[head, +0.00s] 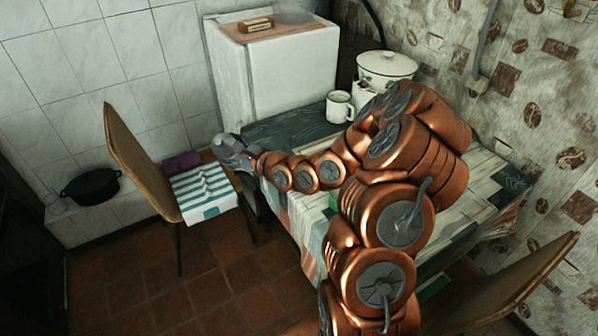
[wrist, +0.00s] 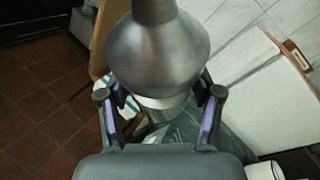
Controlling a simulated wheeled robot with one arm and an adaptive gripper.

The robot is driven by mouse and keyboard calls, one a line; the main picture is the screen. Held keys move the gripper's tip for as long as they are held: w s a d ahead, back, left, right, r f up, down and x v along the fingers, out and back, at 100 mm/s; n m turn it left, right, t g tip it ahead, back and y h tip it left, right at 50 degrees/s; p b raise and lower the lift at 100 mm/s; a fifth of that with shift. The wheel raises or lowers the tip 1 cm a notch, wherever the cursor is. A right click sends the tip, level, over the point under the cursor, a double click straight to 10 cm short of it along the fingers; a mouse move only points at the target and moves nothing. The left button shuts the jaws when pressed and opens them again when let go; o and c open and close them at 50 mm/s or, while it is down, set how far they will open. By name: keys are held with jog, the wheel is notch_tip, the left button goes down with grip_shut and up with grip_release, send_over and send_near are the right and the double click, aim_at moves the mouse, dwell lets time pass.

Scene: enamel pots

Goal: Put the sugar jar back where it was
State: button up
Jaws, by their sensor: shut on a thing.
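My gripper (wrist: 160,98) is shut on a rounded grey metal vessel (wrist: 157,50) with a narrow neck. I cannot tell for sure whether this is the sugar jar; no label shows. In the wrist view the vessel stands between the two purple-padded fingers and hides what lies behind it. In the head view my gripper (head: 232,152) is small and far off, beyond the table's left end and near the chair. The grey vessel there is hard to make out.
The table (head: 275,133) holds a white mug (head: 339,107) and a lidded white enamel pot (head: 386,66). A white fridge (head: 290,70) with a wooden box (head: 256,25) on top stands behind. A chair (head: 140,150) is left; a black pot (head: 91,187) sits on a ledge.

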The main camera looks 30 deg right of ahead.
jog(key=d+f+m+h+b, duration=0.55)
jog(key=d+b, duration=0.25)
jog(key=d, duration=0.3)
jog(key=s+d+f+m+g+b, duration=0.3)
jog(key=f+m+b, duration=0.35)
jog(key=b, duration=1.15)
jog(key=shift+n+t, duration=0.4)
jog(key=shift+t, duration=0.2)
jog(key=w+d, duration=0.2)
jog(key=d, duration=0.2)
jog(key=w+d+f+b, duration=0.1)
jog(key=w+d, duration=0.1)
jog(key=d, duration=0.3)
jog(key=w+d+f+b, duration=0.1)
jog(key=w+d, duration=0.1)
jog(key=d, duration=0.2)
jog(key=shift+w+d, duration=0.3)
notch_tip(320, 180, down, 4)
jog(key=shift+r+b, duration=0.25)
jog(key=shift+b, duration=0.35)
jog(key=o, duration=1.5)
